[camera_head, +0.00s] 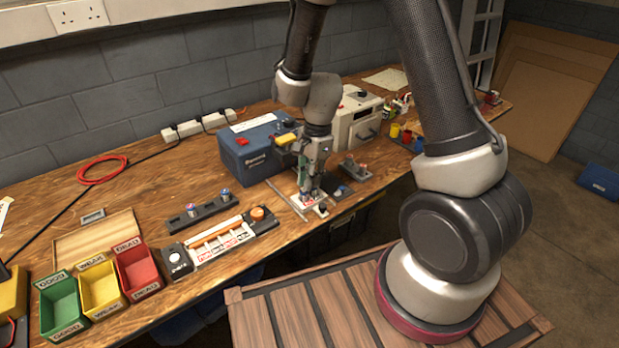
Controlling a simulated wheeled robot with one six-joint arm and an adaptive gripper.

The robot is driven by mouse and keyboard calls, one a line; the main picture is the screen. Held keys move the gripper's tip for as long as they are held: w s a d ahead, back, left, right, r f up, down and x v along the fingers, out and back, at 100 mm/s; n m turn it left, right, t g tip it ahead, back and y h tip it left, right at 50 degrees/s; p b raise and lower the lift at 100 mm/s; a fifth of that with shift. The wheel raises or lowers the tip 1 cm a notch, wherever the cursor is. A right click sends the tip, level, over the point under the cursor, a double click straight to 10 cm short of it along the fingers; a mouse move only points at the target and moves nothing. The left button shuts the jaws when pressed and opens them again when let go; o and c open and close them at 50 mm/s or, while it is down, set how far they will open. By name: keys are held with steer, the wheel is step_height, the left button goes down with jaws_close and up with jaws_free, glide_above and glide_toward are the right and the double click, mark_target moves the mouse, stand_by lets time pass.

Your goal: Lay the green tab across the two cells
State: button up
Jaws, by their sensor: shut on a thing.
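My gripper (314,200) points down over the workbench, just in front of the blue box, with its fingers low near a small pale fixture (299,203). A narrow green piece, seemingly the green tab (303,174), shows upright at the left side of the fingers. The gripper is shut on it. The fingers hide most of what lies below, so I cannot tell whether the tab touches anything. The two cells cannot be made out clearly under the gripper.
A blue box (250,150) and a cream unit (355,120) stand behind the gripper. A dark rail with two knobs (206,209) and a white-and-orange tester (222,239) lie to the left. Green (62,305), yellow (102,289) and red (138,270) bins stand at front left.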

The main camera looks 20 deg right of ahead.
steer(key=shift+f, duration=0.3)
stand_by(0.4)
steer(key=o, duration=0.8)
steer(key=shift+r, duration=0.1)
steer(key=shift+r, duration=3.4)
